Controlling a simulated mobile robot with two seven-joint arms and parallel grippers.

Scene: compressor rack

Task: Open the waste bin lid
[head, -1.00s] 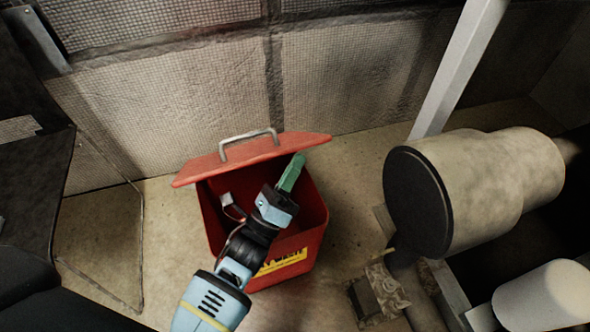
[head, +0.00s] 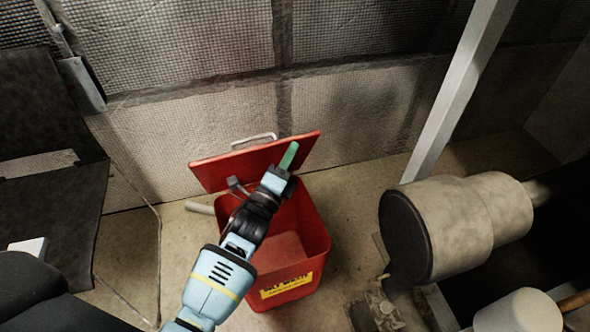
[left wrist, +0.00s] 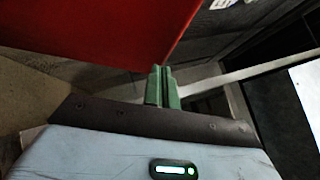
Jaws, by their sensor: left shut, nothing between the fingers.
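The red waste bin (head: 318,236) stands on the floor in the middle of the head view, with a yellow label on its front. Its red lid (head: 216,174) is raised and tilted back toward the wall, with a metal handle at the top edge. The bin's inside shows. My left gripper (head: 288,155) is over the bin with its green fingers together, in front of the lid's inner side. Whether they touch the lid is unclear. In the left wrist view the shut green fingers (left wrist: 162,87) point toward a large red surface, likely the lid. The right gripper is not in view.
A padded mesh wall (head: 200,140) stands behind the bin. A pale pipe-like cylinder (head: 465,225) with a dark end and a slanted white post (head: 460,90) are on the right. Dark panels (head: 45,200) are on the left. Some floor beside the bin is clear.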

